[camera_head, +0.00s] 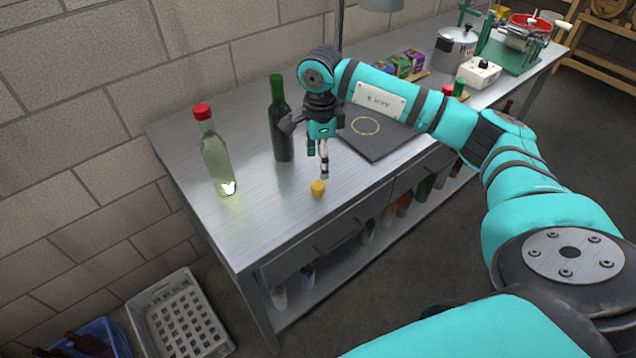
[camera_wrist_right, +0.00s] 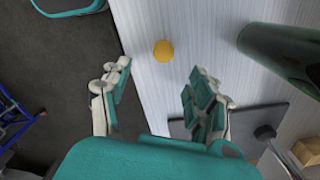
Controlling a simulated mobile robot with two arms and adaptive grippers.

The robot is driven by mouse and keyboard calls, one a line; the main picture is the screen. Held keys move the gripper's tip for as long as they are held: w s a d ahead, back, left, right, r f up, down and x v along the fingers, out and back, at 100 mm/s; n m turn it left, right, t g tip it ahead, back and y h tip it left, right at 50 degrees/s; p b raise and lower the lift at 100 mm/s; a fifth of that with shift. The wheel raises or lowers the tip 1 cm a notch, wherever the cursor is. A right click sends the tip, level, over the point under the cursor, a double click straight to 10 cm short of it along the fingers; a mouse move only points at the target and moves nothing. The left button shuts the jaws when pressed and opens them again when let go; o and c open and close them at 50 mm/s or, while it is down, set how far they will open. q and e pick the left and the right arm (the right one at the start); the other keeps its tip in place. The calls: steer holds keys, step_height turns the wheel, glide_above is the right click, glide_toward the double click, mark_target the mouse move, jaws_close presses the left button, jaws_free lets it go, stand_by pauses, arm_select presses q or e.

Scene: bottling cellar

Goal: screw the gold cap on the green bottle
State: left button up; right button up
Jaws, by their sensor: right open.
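The gold cap (camera_head: 318,187) lies on the steel table near its front edge; it also shows in the right wrist view (camera_wrist_right: 163,50), just beyond my fingertips. The dark green bottle (camera_head: 280,122) stands upright behind and left of the cap. In the right wrist view its side (camera_wrist_right: 280,50) shows at the upper right. My right gripper (camera_head: 318,163) points down above the table close to the cap. Its fingers are spread and empty in the right wrist view (camera_wrist_right: 162,80). My left gripper is not in view.
A clear bottle with a red cap (camera_head: 215,155) stands on the left of the steel table (camera_head: 250,225). A dark mat (camera_head: 375,145) lies right of the gripper. A pot (camera_head: 455,48) and a white box (camera_head: 478,73) stand farther back. A grey crate (camera_head: 178,315) is on the floor.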

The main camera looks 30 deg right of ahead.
mark_target(318, 185)
step_height(318, 185, down, 3)
steer(key=shift+r, duration=0.2)
steer(key=shift+f, duration=0.4)
steer(key=shift+w+a+f+p, duration=0.1)
steer(key=shift+f+p, duration=0.05)
steer(key=shift+p, duration=0.25)
steer(key=f, duration=0.1)
steer(key=f+p, duration=0.1)
steer(key=f, duration=0.2)
steer(key=shift+w+f+p, duration=0.25)
steer(key=shift+f+p, duration=0.1)
steer(key=shift+f, duration=0.05)
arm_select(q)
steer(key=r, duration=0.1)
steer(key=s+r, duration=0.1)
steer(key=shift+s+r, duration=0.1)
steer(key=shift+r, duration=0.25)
arm_select(e)
steer(key=shift+c, duration=0.3)
steer(key=c, duration=0.7)
